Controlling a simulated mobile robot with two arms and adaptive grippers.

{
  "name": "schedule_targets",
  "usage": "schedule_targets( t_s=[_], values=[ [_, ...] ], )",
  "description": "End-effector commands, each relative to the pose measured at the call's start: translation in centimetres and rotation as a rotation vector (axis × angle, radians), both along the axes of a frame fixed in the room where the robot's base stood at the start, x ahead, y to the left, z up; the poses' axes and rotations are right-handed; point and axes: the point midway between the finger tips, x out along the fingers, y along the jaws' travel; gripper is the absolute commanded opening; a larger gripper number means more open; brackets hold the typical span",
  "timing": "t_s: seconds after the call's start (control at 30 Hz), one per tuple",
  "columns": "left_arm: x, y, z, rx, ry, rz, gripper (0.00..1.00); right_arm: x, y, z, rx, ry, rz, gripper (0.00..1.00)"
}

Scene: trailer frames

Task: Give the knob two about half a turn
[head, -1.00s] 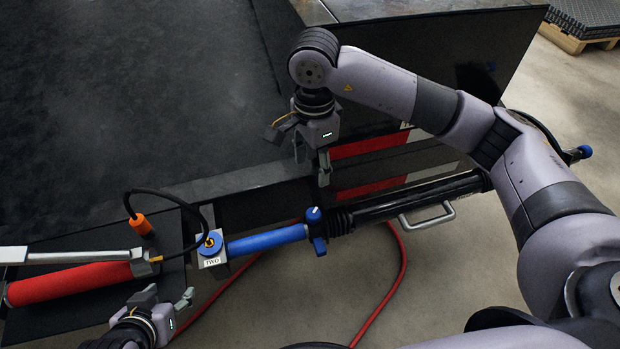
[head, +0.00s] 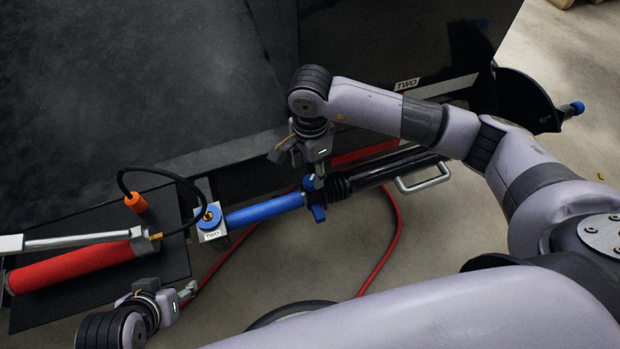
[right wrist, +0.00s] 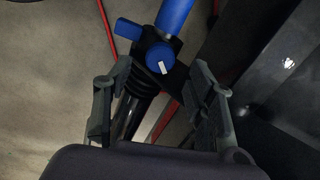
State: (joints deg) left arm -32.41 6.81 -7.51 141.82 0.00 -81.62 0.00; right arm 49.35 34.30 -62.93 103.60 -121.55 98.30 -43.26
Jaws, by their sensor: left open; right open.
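A blue knob with a white pointer mark (right wrist: 160,57) sits on the dark collar where a blue tube (head: 265,211) meets a black ribbed cylinder. The knob also shows in the head view (head: 308,183), partly behind a finger. A blue side handle (head: 318,213) sticks out below it. My left gripper (head: 182,290) is open and empty at lower left.
A red cylinder (head: 75,268) and metal bar lie on a black plate at left, with an orange cap (head: 137,202) and black hose nearby. A red hose (head: 385,250) loops on the floor. A metal handle (head: 425,180) projects from the black cylinder. The dark trailer bed is behind.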

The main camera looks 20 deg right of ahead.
Motion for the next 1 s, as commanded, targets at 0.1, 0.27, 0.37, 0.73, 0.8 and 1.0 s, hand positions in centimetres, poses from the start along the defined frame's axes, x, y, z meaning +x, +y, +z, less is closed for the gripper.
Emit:
schedule_targets(
  t_s=[0.1,0.27,0.37,0.73,0.8,1.0],
  values=[
    [2.0,-0.7,0.5,-0.021,-0.096,-0.008,0.51,-0.1,0.0,-2.2,0.0,0.002,0.0,0.51],
    [3.7,-1.2,1.4,-0.039,-0.183,-0.015,0.51,0.0,0.0,-3.8,0.0,0.001,0.0,0.51],
    [4.2,-1.4,1.7,-0.045,-0.211,-0.017,0.51,0.0,0.1,-4.2,0.001,0.0,0.001,0.51],
    [4.5,-1.5,1.9,-0.048,-0.225,-0.018,0.51,0.0,0.0,-4.4,0.0,-0.001,0.001,0.48],
    [4.5,-1.5,1.9,-0.047,-0.224,-0.018,0.51,0.0,0.0,-4.4,0.0,-0.001,0.001,0.43],
    [4.5,-1.5,1.9,-0.048,-0.224,-0.018,0.51,0.0,0.0,-4.4,0.0,-0.001,0.001,0.3]
  ],
)
